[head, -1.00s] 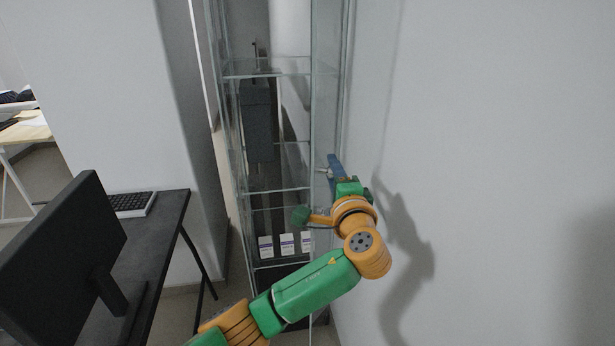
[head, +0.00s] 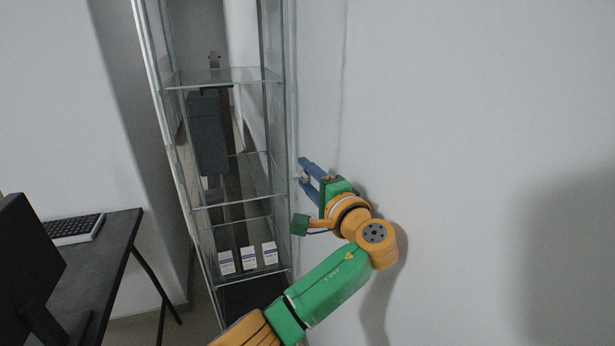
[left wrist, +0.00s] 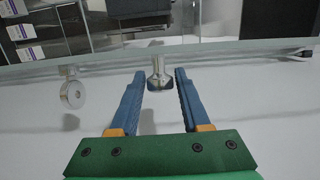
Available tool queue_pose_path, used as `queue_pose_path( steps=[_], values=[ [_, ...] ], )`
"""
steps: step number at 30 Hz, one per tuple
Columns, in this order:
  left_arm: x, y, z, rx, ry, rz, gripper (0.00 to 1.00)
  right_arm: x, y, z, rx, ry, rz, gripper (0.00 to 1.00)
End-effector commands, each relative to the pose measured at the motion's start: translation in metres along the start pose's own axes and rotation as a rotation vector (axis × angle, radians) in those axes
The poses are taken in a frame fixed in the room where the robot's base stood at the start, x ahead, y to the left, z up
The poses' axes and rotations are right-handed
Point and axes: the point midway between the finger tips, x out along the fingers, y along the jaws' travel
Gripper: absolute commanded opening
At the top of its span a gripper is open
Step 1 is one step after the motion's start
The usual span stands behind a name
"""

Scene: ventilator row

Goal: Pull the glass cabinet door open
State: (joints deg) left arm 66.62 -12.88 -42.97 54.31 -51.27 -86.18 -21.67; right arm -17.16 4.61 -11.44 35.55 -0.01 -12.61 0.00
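The glass cabinet (head: 178,150) stands tall at the left of the head view, with clear shelves. Its glass door (head: 277,130) is on the side facing my left arm; I cannot tell whether it is ajar. A small metal knob (head: 301,177) is at the cabinet's right edge. My left gripper (head: 305,178) is open at the knob. In the left wrist view, the knob (left wrist: 158,82) sits between the tips of the open left gripper (left wrist: 160,76), with a gap on both sides. My right gripper is not in view.
Several small white boxes (head: 249,258) stand on a low shelf. A dark desk (head: 95,270) with a keyboard (head: 75,229) and a monitor (head: 25,265) is at the left. A bare wall (head: 460,150) fills the right, close to my left arm.

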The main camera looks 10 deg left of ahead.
Motion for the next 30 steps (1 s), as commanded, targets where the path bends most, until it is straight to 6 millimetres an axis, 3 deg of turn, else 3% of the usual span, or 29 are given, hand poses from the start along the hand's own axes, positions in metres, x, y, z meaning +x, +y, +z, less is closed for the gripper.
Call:
queue_pose_path(
  steps=[10,21,30],
  values=[
    [-0.001,0.0,0.0,0.0,0.0,-0.001,0.65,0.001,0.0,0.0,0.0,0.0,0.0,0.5],
    [-0.066,0.003,-0.001,-0.001,0.002,0.0,0.65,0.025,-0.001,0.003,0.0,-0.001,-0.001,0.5],
    [-0.071,0.0,0.0,0.001,-0.001,0.0,0.65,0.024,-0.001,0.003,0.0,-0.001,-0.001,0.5]
  ],
)
